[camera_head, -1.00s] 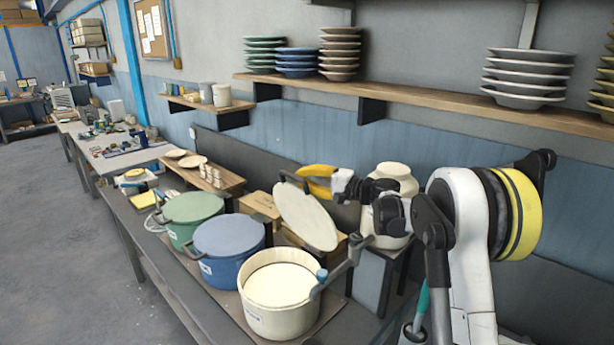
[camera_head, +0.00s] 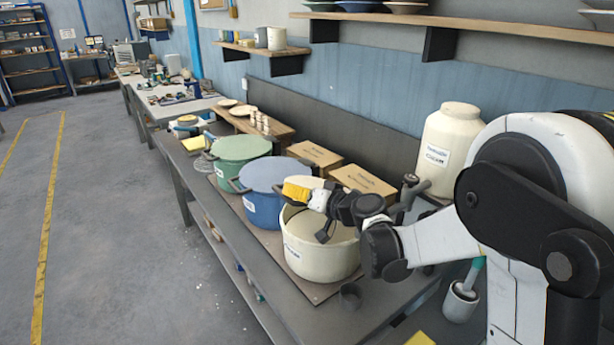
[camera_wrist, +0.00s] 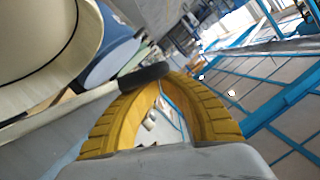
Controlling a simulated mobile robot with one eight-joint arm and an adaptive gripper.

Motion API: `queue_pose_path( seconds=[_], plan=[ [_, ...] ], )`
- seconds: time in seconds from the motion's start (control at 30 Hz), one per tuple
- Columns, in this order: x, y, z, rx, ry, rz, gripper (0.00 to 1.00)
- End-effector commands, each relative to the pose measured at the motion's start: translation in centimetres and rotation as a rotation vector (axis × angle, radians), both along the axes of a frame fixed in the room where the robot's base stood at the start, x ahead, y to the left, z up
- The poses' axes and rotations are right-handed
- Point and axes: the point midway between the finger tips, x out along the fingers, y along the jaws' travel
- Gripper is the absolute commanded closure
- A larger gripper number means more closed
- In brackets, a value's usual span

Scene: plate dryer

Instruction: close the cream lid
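The cream pot (camera_head: 318,262) stands at the near end of the row, with its opening and inner wall partly in view. A cream piece, apparently the lid (camera_head: 311,182), shows at the pot's back edge, mostly hidden behind my gripper (camera_head: 294,191). My gripper is above the pot's rim, on the side of the blue pot. In the wrist view my yellow fingers (camera_wrist: 172,80) arch together at their tips, and a dark rounded piece (camera_wrist: 145,75) overlaps them. I cannot tell whether it is held. A large cream rim (camera_wrist: 55,88) fills the upper left there.
The blue pot (camera_head: 264,208) and green pot (camera_head: 238,172) stand left of the cream pot. Cardboard boxes (camera_head: 363,181) and a cream jar (camera_head: 450,150) stand behind.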

Motion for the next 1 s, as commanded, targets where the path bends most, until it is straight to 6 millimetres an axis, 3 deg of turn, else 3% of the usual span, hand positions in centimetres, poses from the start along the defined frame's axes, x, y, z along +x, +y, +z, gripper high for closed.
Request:
queue_pose_path(
  seconds=[0.03,0.1,0.4,0.63,1.0],
  plan=[
    [-0.4,0.6,-2.1,-0.034,-0.022,0.003,1.0],
    [-0.8,1.2,-3.8,-0.082,-0.054,0.003,1.0],
    [-1.5,2.3,-9.4,-0.239,-0.16,0.0,1.0],
    [-1.6,2.5,-11.4,-0.301,-0.201,0.0,1.0],
    [-1.7,2.5,-11.9,-0.319,-0.213,0.0,1.0]
  ],
)
